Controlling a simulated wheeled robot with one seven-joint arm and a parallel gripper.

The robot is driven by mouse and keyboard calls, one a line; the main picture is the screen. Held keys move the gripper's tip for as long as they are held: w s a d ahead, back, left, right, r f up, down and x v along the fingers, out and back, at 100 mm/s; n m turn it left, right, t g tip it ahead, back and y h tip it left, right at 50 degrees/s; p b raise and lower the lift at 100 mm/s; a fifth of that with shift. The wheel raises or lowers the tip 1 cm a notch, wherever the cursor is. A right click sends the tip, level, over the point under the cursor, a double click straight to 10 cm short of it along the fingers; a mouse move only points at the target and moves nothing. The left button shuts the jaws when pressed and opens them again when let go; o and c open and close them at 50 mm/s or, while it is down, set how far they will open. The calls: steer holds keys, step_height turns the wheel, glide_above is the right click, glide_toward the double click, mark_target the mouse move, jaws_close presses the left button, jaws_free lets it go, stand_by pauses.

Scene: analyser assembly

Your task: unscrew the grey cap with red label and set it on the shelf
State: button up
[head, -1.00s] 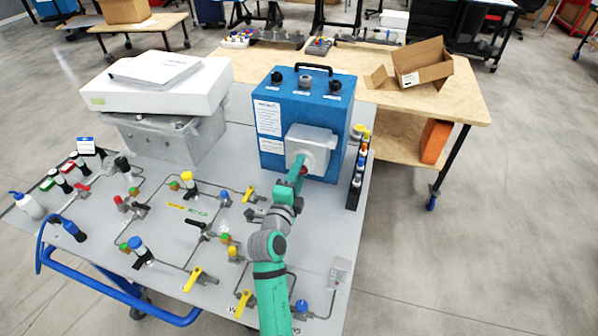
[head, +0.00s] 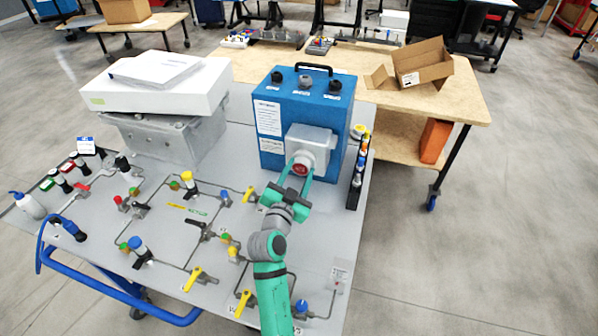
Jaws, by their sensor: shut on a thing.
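The grey cap with a red label (head: 300,169) sits at the front of the grey square housing (head: 312,142) on the blue analyser box (head: 292,95). My gripper (head: 302,174) comes from the front, with its green fingers on either side of the cap, shut on it. The cap is at the housing; I cannot tell how far it is turned. A narrow black shelf (head: 354,193) with several small bottles and caps stands along the right side of the blue box.
The grey board (head: 165,235) holds several valves, pipes and coloured knobs left of my arm. A white case (head: 155,90) stands at the left. Behind is a wooden table (head: 375,95) with an open cardboard box (head: 425,65). The floor at right is clear.

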steer(key=n, duration=0.3)
steer(key=shift+r+n, duration=0.1)
steer(key=shift+n, duration=0.2)
steer(key=shift+d+n, duration=0.1)
steer(key=shift+n, duration=0.9)
steer(key=n, duration=0.5)
steer(key=o, duration=1.2)
